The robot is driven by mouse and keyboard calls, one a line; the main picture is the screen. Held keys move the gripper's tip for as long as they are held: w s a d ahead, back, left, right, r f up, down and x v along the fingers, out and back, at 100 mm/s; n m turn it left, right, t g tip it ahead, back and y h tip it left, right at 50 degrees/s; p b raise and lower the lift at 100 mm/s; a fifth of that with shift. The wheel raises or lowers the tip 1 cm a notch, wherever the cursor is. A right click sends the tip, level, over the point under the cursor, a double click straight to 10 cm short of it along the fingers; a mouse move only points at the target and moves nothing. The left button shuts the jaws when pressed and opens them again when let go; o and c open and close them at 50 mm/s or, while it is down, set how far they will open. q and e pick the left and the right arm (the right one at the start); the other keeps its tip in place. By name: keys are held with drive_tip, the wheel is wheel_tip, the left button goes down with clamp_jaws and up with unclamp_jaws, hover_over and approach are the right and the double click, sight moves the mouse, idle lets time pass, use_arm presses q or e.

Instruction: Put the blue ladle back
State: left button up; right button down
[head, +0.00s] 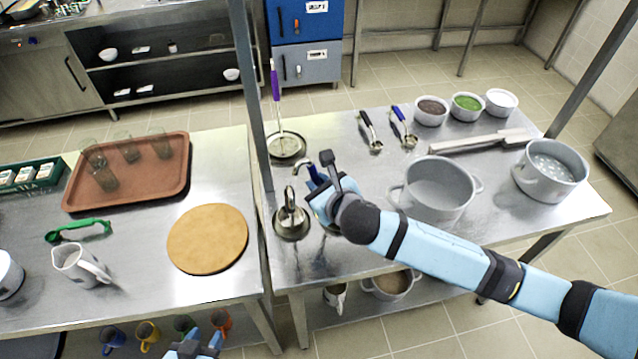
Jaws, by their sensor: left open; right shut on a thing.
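My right gripper (318,200) is over the near left part of the right-hand steel table. It is shut on the blue ladle, whose dark blue handle (311,172) sticks up beyond the fingers. A metal bowl rim shows below the gripper, mostly hidden by it; I cannot tell whether it touches the table. Another round metal bowl (291,226) with an upright stem stands just left of the gripper. A purple-handled ladle (286,147) is farther back beside the post. My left gripper (205,343) is open at the bottom edge, below the left table's front.
A metal post (252,90) rises left of the gripper. The left table holds a round board (208,238) and tray (130,172).

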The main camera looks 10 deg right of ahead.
drive_tip(key=shift+f, duration=0.1)
drive_tip(key=c, duration=1.1)
unclamp_jaws()
drive_tip(key=shift+r, duration=0.2)
drive_tip(key=v, duration=1.2)
drive_tip(key=s+a+f+m+g+y, duration=0.1)
drive_tip(key=s+f+m, duration=0.1)
drive_tip(key=f+m, duration=0.5)
drive_tip(key=s+f+m, duration=0.1)
drive_tip(key=f+m, duration=0.2)
drive_tip(key=m, duration=0.9)
drive_tip(key=s+d+f+m, duration=0.2)
drive_tip(key=s+f+m, duration=0.1)
drive_tip(key=m, duration=0.4)
drive_tip(key=s+d+f+m+h, duration=0.1)
drive_tip(key=s+d+f+m, duration=0.2)
drive_tip(key=f+m, duration=0.2)
drive_tip(key=s+d+f+m+h, duration=0.1)
drive_tip(key=s+d+f+m, duration=0.2)
drive_tip(key=m, duration=0.5)
drive_tip(key=shift+s+f+m+g+b, duration=0.15)
drive_tip(key=shift+f+g+b, duration=0.05)
drive_tip(key=shift+f, duration=0.25)
drive_tip(key=shift+s+f+m+g+b, duration=0.15)
drive_tip(key=shift+f+g, duration=0.05)
drive_tip(key=shift+f, duration=0.25)
